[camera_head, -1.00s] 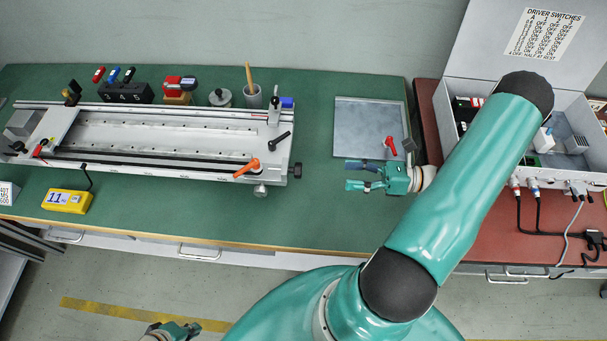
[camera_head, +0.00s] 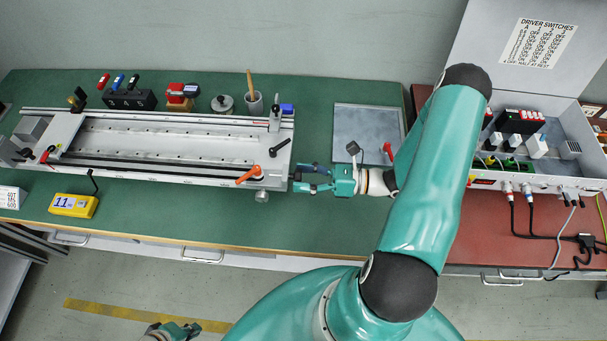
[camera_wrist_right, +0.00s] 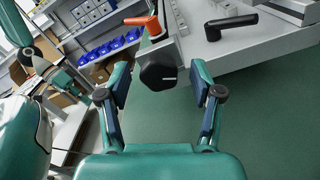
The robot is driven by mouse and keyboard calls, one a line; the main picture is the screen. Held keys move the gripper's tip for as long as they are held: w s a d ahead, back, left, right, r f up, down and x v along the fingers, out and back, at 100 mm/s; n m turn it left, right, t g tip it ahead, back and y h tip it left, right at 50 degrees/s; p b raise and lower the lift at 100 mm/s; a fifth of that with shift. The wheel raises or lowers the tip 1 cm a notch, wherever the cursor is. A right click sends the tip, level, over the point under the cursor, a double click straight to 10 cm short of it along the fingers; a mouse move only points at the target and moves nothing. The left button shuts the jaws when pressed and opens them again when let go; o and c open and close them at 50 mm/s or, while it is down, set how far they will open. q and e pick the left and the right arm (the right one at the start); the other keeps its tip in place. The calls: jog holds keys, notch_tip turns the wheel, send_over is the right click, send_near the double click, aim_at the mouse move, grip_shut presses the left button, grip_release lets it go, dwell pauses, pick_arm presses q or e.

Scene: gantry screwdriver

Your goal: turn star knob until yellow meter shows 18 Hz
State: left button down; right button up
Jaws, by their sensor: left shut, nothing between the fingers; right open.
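The star knob (camera_wrist_right: 158,74) is a dark knob with a pale mark on the end of the silver gantry (camera_head: 185,128). In the head view my right gripper largely hides it. My right gripper (camera_head: 302,179) is open and level with the gantry's right end. In the right wrist view the knob shows between the fingertips of my right gripper (camera_wrist_right: 161,82), with a gap on each side. The yellow meter (camera_head: 74,205) lies at the table's front left and its display seems to read about 11. My left gripper (camera_head: 173,331) is shut and empty at the bottom edge, below the table.
An orange lever (camera_head: 249,174) and a black lever (camera_head: 280,147) stand on the gantry's right end, close to my right gripper. A grey plate (camera_head: 365,122) lies to the right. An open switch box (camera_head: 480,180) stands on the red table.

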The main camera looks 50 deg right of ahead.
jog(key=c, duration=1.1)
jog(key=shift+n+b, duration=0.45)
jog(key=shift+n, duration=0.05)
jog(key=o, duration=1.1)
